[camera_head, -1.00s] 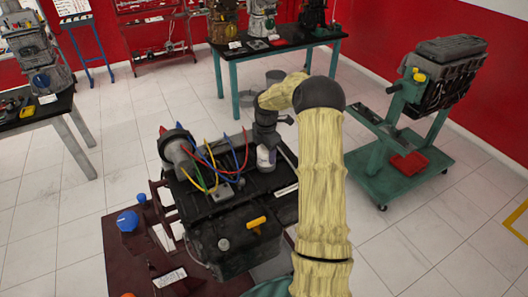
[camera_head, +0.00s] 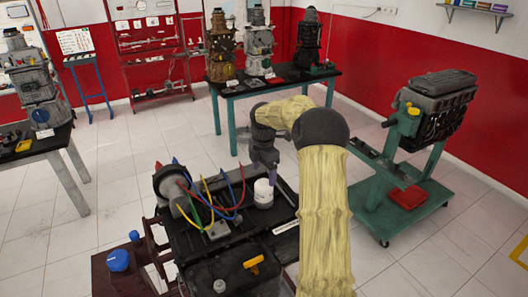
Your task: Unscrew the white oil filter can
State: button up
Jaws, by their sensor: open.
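The white oil filter can (camera_head: 263,194) stands upright on the right part of the black engine (camera_head: 215,240), beside the coloured wires. My gripper (camera_head: 271,178) comes down from above, just over the can's top right edge. One dark finger shows at that edge. The gripper is open, and the can shows mostly uncovered below it. I cannot tell whether a finger touches the can, and the far finger is hidden.
Red, blue, yellow and green wires (camera_head: 212,195) arch close to the can's left, by a round grey distributor (camera_head: 172,183). A green engine stand (camera_head: 400,195) is at right.

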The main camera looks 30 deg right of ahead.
aim_at(264, 182)
notch_tip(264, 182, up, 10)
jog(key=b, duration=0.1)
jog(key=shift+s, duration=0.1)
dwell(0.4)
jog(key=s+a+f+m+b, duration=0.1)
jog(key=s+a+f+m, duration=0.25)
jog(key=a, duration=0.25)
jog(key=s+a+f+m, duration=0.2)
jog(key=s+a+m, duration=0.2)
jog(key=a, duration=0.2)
jog(key=s+a+f+m+t, duration=0.1)
jog(key=s+a+f+m, duration=0.2)
jog(key=s+m, duration=0.3)
jog(key=s+a+f+m+t+b, duration=0.1)
jog(key=s+a+f+m, duration=0.2)
jog(key=s, duration=1)
jog(key=f+m, duration=0.1)
jog(key=m, duration=0.2)
jog(key=shift+s+t, duration=0.2)
jog(key=shift+t, duration=0.1)
